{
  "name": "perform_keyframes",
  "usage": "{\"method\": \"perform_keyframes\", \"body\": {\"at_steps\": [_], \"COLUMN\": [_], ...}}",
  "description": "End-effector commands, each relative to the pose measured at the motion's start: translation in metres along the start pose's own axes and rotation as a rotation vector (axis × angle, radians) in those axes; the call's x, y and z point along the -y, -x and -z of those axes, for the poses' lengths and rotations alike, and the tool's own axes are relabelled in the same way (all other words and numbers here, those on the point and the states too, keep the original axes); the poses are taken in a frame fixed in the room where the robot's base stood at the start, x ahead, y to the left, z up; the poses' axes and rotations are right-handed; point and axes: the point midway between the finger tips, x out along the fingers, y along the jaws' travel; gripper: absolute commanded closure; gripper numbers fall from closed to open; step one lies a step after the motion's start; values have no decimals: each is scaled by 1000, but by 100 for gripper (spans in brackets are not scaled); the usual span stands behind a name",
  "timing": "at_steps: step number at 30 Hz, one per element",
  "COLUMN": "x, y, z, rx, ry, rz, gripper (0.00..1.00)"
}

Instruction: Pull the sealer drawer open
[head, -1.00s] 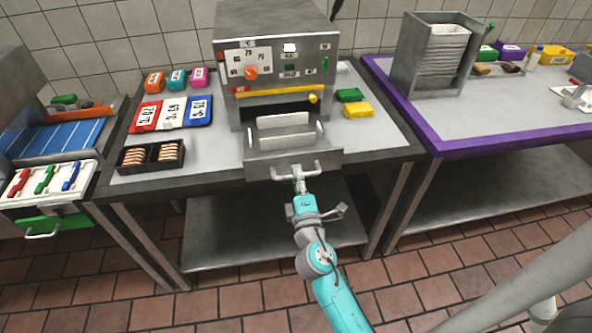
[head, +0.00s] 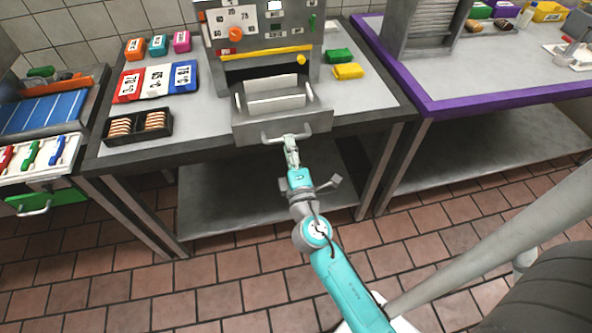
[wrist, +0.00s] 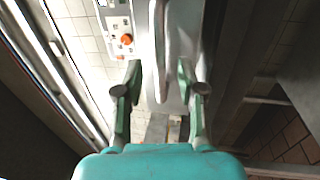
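The sealer (head: 262,20) is a grey machine on the middle table, with an orange knob and a yellow bar. Its drawer (head: 283,124) sticks out at the front, and two pale upright plates show inside it. A light bar handle (head: 268,139) runs across the drawer's front. My gripper (head: 289,140) is at the handle in the head view. In the wrist view the handle (wrist: 159,50) passes between the two green fingers of my gripper (wrist: 160,75), with a visible gap on each side. The fingers are spread and hold nothing. Contact with the handle is not visible.
A black tray of sandwiches (head: 138,138) and red, white and blue temperature cards (head: 155,82) lie left of the sealer. Green and yellow blocks (head: 347,71) lie right. A purple-edged table (head: 480,97) stands at right. The tiled floor in front is clear.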

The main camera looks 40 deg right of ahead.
Motion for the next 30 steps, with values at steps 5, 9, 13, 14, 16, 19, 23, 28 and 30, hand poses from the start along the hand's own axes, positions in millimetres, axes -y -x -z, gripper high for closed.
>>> {"method": "perform_keyframes", "body": {"at_steps": [5,9,13,14,16,19,23,28,30], "x": [2,2,1,1,1,1,0,0,0], "y": [35,59,76,78,84,89,91,90,90], "z": [1,1,1,1,1,0,0,0,0], "rx": [-4,-3,-3,-2,-3,-1,0,0,0], "ry": [1,1,1,0,1,0,0,0,0], "rz": [4,5,3,2,3,1,0,0,0], "gripper": [61,61,61,61,61,61,61,61,61]}}
